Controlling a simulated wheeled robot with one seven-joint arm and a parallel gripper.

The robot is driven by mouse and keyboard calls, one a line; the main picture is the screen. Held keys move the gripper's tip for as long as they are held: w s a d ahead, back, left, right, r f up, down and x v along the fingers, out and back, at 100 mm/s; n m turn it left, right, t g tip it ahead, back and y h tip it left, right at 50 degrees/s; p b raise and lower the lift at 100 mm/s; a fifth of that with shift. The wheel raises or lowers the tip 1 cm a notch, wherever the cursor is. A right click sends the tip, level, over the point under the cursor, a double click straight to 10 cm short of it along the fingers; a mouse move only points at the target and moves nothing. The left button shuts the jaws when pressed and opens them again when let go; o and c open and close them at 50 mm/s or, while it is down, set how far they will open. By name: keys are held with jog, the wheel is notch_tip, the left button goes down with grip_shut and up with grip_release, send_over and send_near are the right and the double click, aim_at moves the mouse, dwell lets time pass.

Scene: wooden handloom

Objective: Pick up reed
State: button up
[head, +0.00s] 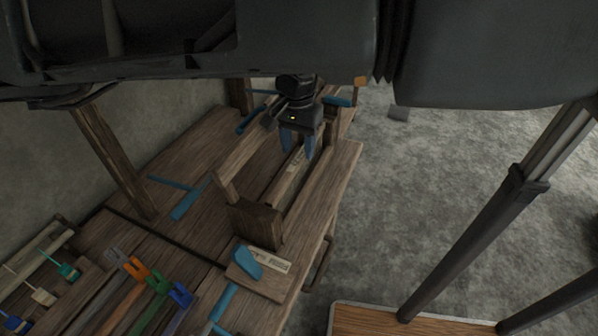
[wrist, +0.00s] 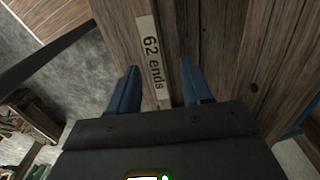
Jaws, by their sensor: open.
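My gripper (head: 297,148) is open, its two blue fingers pointing down over the wooden loom frame. A long wooden bar with a pale label (head: 290,174) lies below and between the fingers, inside the frame. In the wrist view, my gripper (wrist: 160,85) has a finger on each side of a pale strip reading "62 ends" (wrist: 153,52), fixed on brown wood. I cannot tell whether this labelled bar is the reed, or whether the fingers touch it. No comb-like teeth are visible.
A wooden block (head: 256,222) stands at the near end of the frame. A blue-handled tool (head: 186,204) lies left on the wooden table (head: 330,185). A labelled board (head: 268,284) and several coloured tools (head: 150,300) are nearer.

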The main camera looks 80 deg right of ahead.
aim_at(299, 183)
jog(key=shift+w+a+f, duration=0.15)
jog(key=shift+a+f, duration=0.05)
jog(key=shift+f, duration=0.85)
jog(key=shift+s+d+f+p, duration=0.1)
jog(key=shift+f+p, duration=0.1)
jog(key=shift+f, duration=0.75)
jog(key=shift+s+a+f+p, duration=0.1)
jog(key=shift+s+f+p, duration=0.05)
jog(key=shift+f, duration=0.8)
jog(key=shift+s+d+f+p, duration=0.1)
jog(key=shift+f+p, duration=0.1)
jog(key=shift+f, duration=0.75)
grip_shut()
